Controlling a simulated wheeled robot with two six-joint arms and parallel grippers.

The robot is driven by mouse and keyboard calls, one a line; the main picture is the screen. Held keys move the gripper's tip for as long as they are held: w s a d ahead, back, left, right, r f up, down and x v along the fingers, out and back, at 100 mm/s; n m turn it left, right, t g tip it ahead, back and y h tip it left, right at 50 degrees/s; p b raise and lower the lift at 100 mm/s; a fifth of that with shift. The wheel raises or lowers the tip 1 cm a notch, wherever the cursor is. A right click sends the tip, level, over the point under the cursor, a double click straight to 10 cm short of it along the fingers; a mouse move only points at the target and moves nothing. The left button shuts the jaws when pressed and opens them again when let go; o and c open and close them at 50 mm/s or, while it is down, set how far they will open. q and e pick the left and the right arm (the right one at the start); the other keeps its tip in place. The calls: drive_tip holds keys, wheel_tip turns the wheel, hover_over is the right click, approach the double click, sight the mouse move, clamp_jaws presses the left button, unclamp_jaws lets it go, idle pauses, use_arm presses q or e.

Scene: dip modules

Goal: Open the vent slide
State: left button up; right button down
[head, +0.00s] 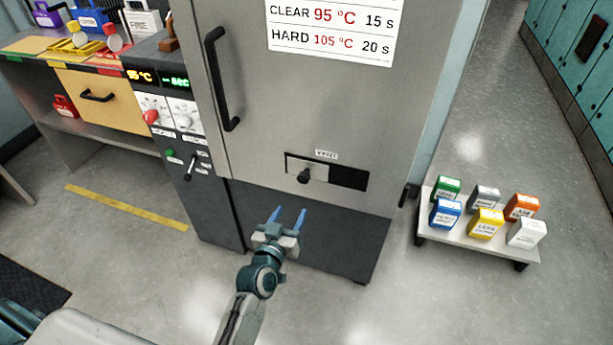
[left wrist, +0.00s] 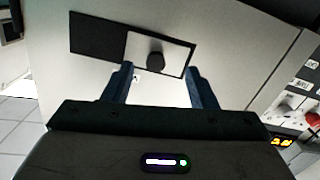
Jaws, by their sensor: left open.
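The vent slide (head: 294,166) is a light metal plate with a black round knob (head: 304,177), low on the grey cabinet door under a small label. The plate covers the left part of a framed slot, and the right part (head: 349,178) is dark. My left gripper (head: 288,212) is open and empty, below the knob in the head view, fingers pointing up toward it. In the left wrist view the knob (left wrist: 155,61) appears between the two blue fingertips (left wrist: 160,69), apart from both. The plate also shows there (left wrist: 176,54), with the dark part on its left. My right gripper is not in view.
A black door handle (head: 219,80) stands out on the cabinet's left. A control panel (head: 180,120) with knobs and displays is beside it. A low stand (head: 452,241) with several coloured boxes sits at right. The floor before the cabinet is clear.

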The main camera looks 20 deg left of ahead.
sight(303, 180)
use_arm(q)
drive_tip(key=shift+t, duration=0.3)
drive_tip(key=w+r, duration=0.1)
drive_tip(key=w, duration=0.2)
drive_tip(key=w+p, duration=0.1)
drive_tip(key=w, duration=0.2)
drive_tip(key=w+r+p, duration=0.1)
drive_tip(key=w, duration=0.3)
drive_tip(key=shift+d+r, duration=0.15)
drive_tip(key=shift+r, duration=0.2)
drive_tip(key=shift+w, duration=0.65)
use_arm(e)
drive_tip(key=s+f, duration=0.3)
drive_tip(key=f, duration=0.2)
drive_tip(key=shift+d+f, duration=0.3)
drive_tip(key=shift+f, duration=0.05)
use_arm(q)
clamp_jaws()
drive_tip(key=shift+d, duration=0.1)
